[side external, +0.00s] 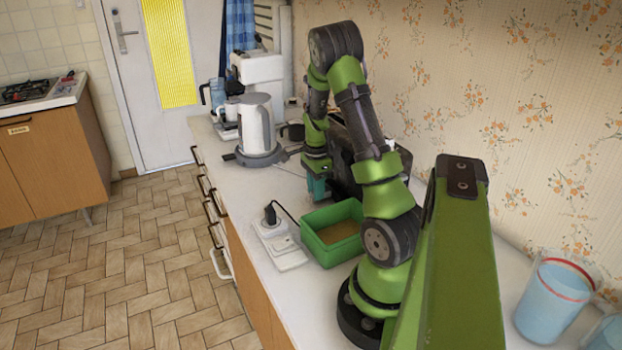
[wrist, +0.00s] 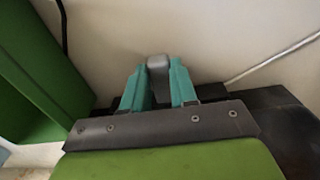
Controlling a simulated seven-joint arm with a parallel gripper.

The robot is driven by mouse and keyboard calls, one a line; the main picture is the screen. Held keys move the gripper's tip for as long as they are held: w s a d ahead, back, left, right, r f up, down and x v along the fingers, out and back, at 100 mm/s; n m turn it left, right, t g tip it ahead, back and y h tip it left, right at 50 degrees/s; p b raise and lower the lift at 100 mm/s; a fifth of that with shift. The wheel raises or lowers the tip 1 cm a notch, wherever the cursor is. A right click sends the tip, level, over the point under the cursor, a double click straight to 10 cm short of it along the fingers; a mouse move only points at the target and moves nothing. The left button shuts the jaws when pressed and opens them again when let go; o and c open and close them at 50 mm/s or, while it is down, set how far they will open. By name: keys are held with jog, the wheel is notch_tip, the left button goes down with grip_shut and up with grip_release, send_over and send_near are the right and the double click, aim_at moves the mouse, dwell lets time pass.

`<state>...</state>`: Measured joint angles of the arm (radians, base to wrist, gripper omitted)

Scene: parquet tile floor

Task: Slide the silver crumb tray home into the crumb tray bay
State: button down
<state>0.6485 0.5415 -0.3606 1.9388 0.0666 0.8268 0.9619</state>
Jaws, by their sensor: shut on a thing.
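My gripper (wrist: 160,78) is shut on a small grey piece, which I take to be the silver crumb tray (wrist: 158,66). Only this rounded end shows between the teal fingertips; the rest of the tray is hidden. In the side external view my gripper (side external: 318,188) points down, low over the counter, and the tray cannot be made out. A black appliance (side external: 341,168), likely the toaster, stands right beside my gripper, partly behind my arm. The crumb tray bay is not visible, so I cannot tell how the tray sits to it.
A green bin (side external: 318,218) with a brown bottom stands close in front of my gripper; its wall fills the wrist view's left (wrist: 35,75). A power strip (side external: 277,243) with a plugged-in black cord lies beside it. A kettle (side external: 256,125) stands farther back on its base.

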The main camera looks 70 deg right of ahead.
jog(key=shift+s+d, duration=0.8)
jog(key=shift+d, duration=0.05)
jog(key=c, duration=0.8)
grip_release()
notch_tip(320, 180, up, 17)
jog(key=shift+f, duration=0.1)
